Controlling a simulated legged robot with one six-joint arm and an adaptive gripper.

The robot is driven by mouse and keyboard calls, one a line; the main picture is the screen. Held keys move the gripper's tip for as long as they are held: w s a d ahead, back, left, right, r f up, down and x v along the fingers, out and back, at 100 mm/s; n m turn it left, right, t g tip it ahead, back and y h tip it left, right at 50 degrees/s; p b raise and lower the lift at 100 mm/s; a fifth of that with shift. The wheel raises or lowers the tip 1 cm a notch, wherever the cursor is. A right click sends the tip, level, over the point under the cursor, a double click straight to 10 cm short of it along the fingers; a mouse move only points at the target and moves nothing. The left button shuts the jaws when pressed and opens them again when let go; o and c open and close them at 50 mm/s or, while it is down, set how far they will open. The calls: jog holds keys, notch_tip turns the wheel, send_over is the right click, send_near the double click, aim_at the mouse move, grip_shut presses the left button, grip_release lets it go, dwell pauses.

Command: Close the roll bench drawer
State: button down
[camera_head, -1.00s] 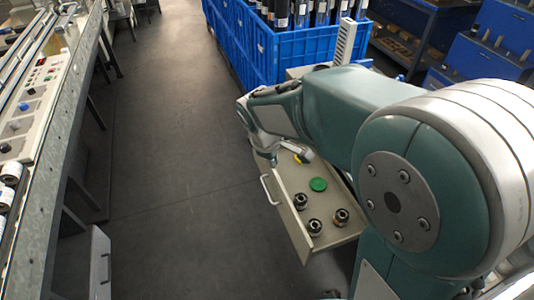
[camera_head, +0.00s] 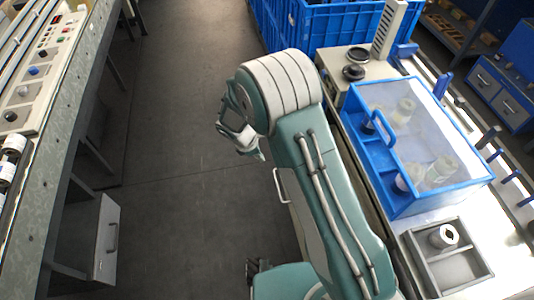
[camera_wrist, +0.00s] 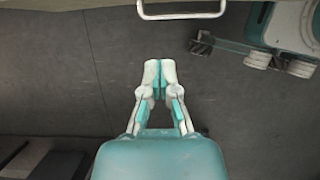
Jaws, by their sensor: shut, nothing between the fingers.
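A pale drawer front (camera_head: 309,222) with a light bar handle (camera_head: 282,186) shows at the left side of the right-hand bench (camera_head: 415,232). My arm covers most of the drawer, so I cannot tell how far out it stands. In the wrist view, the handle (camera_wrist: 181,14) crosses the top edge, beyond my fingertips and apart from them. My gripper (camera_head: 253,151) is shut and empty over the aisle, just up and left of the handle. In the wrist view, its fingers (camera_wrist: 160,72) meet above the dark floor.
A blue box with a clear lid (camera_head: 430,140) and a grey tray (camera_head: 450,258) holding a white roll stand on the bench. Blue crates (camera_head: 315,28) are behind. A grey unit with a handle (camera_head: 104,240) is under the left machine. The aisle floor (camera_head: 175,130) is clear.

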jog(key=d+f, duration=0.4)
jog(key=w+d+f, duration=0.1)
jog(key=d+f, duration=0.1)
jog(key=f, duration=0.1)
jog(key=shift+w, duration=0.1)
jog(key=shift+w+d, duration=0.1)
jog(key=shift+d, duration=0.35)
jog(key=w+d, duration=0.2)
jog(key=d, duration=0.9)
jog(key=w+d, duration=0.2)
jog(key=d, duration=1)
jog(key=shift+w+d, duration=0.2)
jog(key=shift+w, duration=0.15)
